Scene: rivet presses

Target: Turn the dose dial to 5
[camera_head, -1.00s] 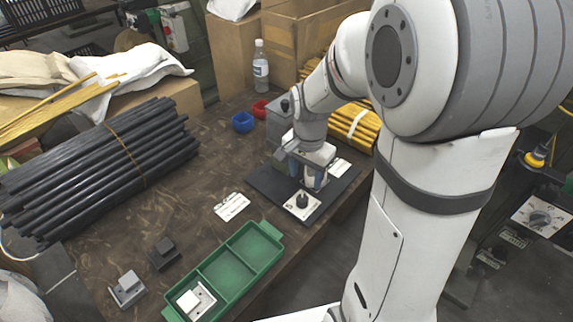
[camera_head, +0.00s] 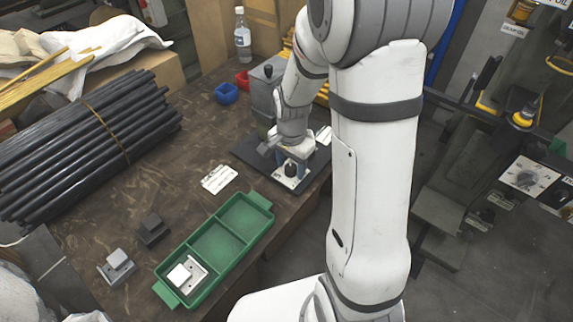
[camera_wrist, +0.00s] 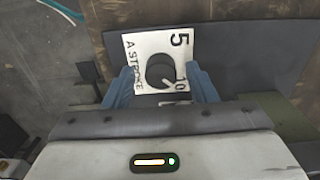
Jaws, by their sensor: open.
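The dose dial is a black round knob (camera_wrist: 161,70) on a white plate (camera_wrist: 150,45) marked "5", "10" and "A STROKE" in the wrist view. A pale pointer mark on the knob points to the lower right, toward the "10". My gripper (camera_wrist: 160,86) is open, its blue fingers on the left and right of the knob with visible gaps. Whether the fingertips are level with the knob is unclear.
The dial plate is on a dark mat by the grey press (camera_head: 263,92).

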